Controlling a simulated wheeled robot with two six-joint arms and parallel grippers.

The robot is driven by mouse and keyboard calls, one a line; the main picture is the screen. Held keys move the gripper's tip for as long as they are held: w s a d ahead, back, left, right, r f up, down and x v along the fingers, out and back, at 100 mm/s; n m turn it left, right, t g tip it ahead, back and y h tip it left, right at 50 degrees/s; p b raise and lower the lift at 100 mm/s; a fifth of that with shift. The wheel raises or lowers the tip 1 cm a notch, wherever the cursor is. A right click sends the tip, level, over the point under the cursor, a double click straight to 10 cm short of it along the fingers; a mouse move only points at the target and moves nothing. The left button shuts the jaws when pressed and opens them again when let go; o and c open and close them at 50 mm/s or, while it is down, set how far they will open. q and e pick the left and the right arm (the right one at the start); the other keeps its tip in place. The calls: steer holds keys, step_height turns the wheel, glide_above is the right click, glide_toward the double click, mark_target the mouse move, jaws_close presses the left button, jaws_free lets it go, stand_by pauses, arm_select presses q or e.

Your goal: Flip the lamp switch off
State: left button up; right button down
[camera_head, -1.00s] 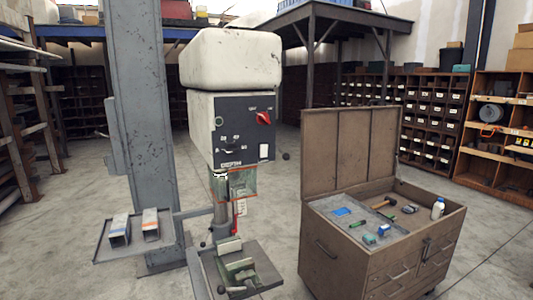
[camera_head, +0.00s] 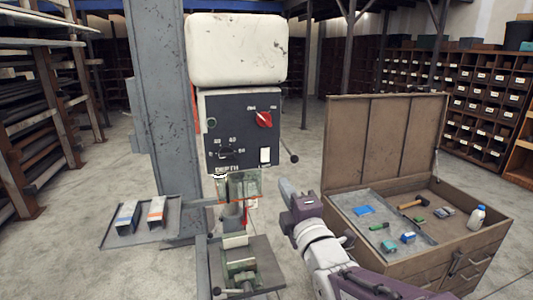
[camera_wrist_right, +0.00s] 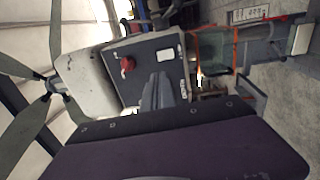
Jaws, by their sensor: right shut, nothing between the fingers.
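A white rectangular switch (camera_head: 265,155), which looks like the lamp switch, sits at the lower right of the drill press's dark front panel (camera_head: 237,131). In the right wrist view the white switch (camera_wrist_right: 167,55) shows just beyond the fingers. A bright spot (camera_wrist_right: 199,78) shows beneath the drill head there. My right gripper (camera_head: 286,187) is shut and empty, right of and below the panel, apart from the switch in the head view. In the right wrist view its fingers (camera_wrist_right: 158,84) point toward the panel. My left gripper is not in view.
A red knob (camera_head: 264,119) is above the switch, and a lever with a dark ball (camera_head: 294,158) sticks out right of the panel. A clear guard (camera_head: 243,186) hangs below. An open tool chest (camera_head: 385,150) stands right of my right arm.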

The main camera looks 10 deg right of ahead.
steer(key=b, duration=0.4)
glide_toward(266, 153)
steer(key=w+p, duration=0.1)
steer(key=w, duration=0.2)
steer(key=w+r+p, duration=0.1)
steer(key=w, duration=0.1)
steer(key=shift+w+r+p, duration=0.1)
steer(key=shift+w+p, duration=0.25)
steer(key=shift+p, duration=0.05)
steer(key=shift+w+a, duration=0.15)
steer(key=shift+w, duration=0.35)
